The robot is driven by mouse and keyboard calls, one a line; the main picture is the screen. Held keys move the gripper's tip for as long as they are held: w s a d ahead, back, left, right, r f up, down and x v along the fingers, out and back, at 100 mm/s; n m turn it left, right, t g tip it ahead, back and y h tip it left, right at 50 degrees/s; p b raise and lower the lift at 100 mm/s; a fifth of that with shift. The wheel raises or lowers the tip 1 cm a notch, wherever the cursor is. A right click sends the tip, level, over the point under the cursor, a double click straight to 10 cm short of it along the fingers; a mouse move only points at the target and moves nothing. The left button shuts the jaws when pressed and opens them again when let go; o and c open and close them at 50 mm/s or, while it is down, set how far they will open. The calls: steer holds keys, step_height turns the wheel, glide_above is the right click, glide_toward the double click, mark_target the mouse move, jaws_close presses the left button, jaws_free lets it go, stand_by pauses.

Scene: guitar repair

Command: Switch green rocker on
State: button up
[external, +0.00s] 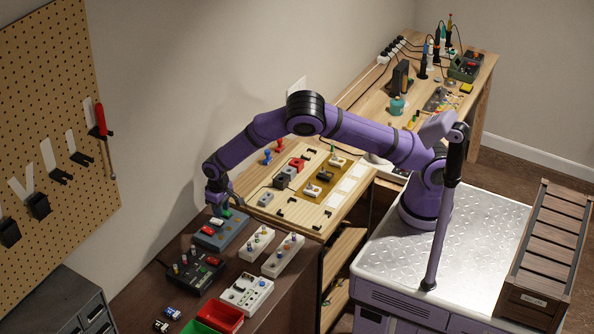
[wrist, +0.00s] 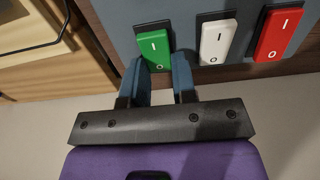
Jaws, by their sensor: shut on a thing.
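The green rocker (wrist: 153,45) is the leftmost of three rockers in the wrist view, marked with a white "I". Its near end lies between the two blue fingertips of my gripper (wrist: 158,70). The fingers are shut on it, one on each side. I cannot tell which end of the rocker is pressed in. In the external view my gripper (external: 220,210) is at the far end of the blue-grey switch box (external: 232,238) and mostly hides the green rocker.
Beside the green rocker are a white rocker (wrist: 217,42) and a red rocker (wrist: 278,34). A black box with knobs (external: 196,270), white panels (external: 283,255) and a red bin (external: 220,315) stand nearby. A wooden switch board (external: 310,215) lies to the right.

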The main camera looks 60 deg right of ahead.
steer(key=shift+s+r+t, duration=0.1)
steer(key=shift+s+t, duration=0.05)
steer(key=shift+t, duration=0.45)
steer(key=o, duration=0.9)
steer(key=r, duration=0.7)
steer(key=s+r, duration=0.1)
steer(key=r, duration=0.2)
steer(key=shift+r, duration=0.35)
